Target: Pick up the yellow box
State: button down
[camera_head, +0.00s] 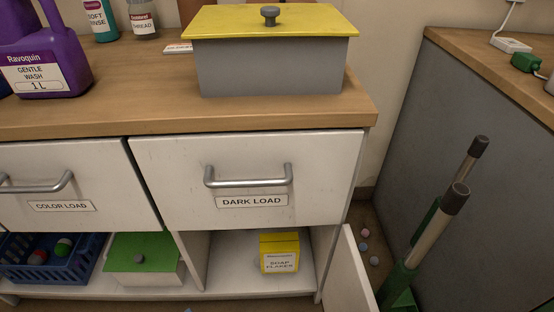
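A small yellow box (280,253) labelled "soap flakes" stands upright inside the open lower cubby (232,280), below the drawer marked "dark load". It has a pale label on its front. My gripper does not show in the head view. A larger grey container (270,68) with a yellow lid (270,20) and dark knob stands on the counter above.
A cabinet door (348,275) stands open at the cubby's right edge. A green-lidded white box (143,258) and blue basket (50,262) sit left of the divider. Purple jug (45,55) stands on the counter (130,90). Green-based handled tools (430,238) stand right.

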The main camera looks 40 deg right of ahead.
aim_at(279, 252)
jog(key=k, duration=1)
jog(key=k+z, duration=0.1)
jog(key=z, duration=0.35)
jog(key=k+z, duration=0.1)
jog(key=z, duration=0.35)
jog(key=i+l+z, duration=0.1)
jog(key=z, duration=2)
jog(key=i+j, duration=0.25)
jog(key=j, duration=0.15)
jog(key=i+j, duration=0.25)
jog(key=j, duration=0.15)
